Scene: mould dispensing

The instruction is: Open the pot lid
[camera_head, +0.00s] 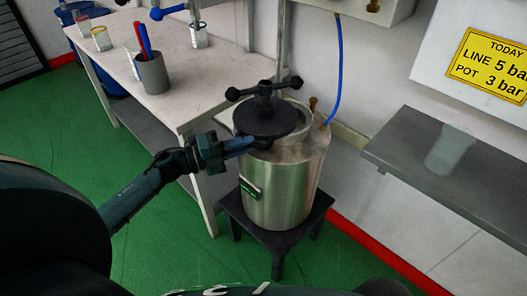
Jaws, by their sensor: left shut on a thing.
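The pot (279,195) is a shiny metal cylinder standing on a small dark stool. Its dark round lid (263,121), with a knobbed cross handle on top, sits toward the left of the pot's top. A pale part of the pot's top shows to the right of the lid. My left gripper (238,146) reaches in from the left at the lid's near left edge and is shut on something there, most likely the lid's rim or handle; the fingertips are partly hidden. My right gripper is not in view.
A white table (168,85) with a grey cup (152,74) of red and blue tools stands at the left. A blue hose (340,75) runs down to the pot's right. A grey shelf (430,165) with a translucent cup (449,150) is at the right. Green floor is open at the left.

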